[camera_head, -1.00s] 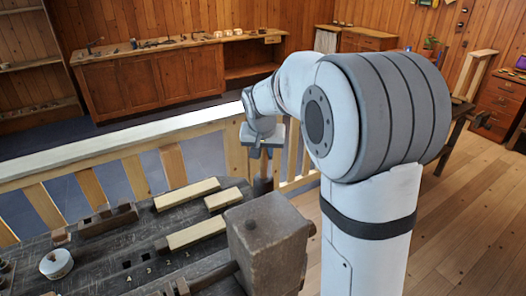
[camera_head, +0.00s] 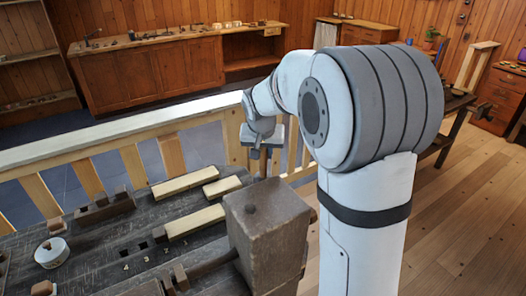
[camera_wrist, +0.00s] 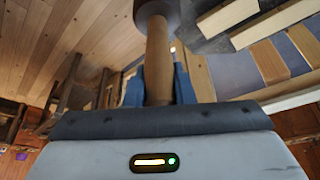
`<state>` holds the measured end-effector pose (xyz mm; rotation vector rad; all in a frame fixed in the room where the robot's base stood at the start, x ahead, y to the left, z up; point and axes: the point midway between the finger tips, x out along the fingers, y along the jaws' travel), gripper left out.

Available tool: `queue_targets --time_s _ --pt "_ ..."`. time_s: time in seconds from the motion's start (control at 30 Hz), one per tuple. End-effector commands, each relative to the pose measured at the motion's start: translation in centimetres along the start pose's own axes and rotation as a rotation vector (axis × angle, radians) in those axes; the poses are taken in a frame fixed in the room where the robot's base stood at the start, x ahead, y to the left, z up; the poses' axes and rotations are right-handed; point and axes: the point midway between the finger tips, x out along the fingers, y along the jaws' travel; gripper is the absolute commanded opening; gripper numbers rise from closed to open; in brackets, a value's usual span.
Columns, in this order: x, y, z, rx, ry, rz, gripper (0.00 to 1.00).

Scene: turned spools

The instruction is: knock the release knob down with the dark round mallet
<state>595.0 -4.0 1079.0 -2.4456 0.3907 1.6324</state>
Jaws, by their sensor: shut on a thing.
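In the wrist view, my gripper (camera_wrist: 158,88) is shut on the pale wooden handle of the mallet (camera_wrist: 158,60). The dark round mallet head (camera_wrist: 157,10) shows at the top edge, partly cut off. In the head view, my gripper (camera_head: 263,146) points down just beyond a large brown block (camera_head: 275,235), with the mallet handle below it. The block hides the lower part of the mallet.
The dark bench (camera_head: 95,235) carries pale wooden bars (camera_head: 183,183), brown blocks (camera_head: 105,208) and a white round piece (camera_head: 51,252). A pale wooden railing (camera_head: 110,152) runs behind it. Floor (camera_head: 440,235) is open at the right.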

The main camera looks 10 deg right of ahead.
Motion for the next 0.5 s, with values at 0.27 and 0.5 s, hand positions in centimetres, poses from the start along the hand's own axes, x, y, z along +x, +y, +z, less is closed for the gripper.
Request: queue_targets --time_s 0.27,0.5 --pt "0.6 -0.1 0.3 -0.001 0.001 -0.001 0.0" --pt "3.1 -0.1 1.5 -0.001 0.001 -0.001 0.0"
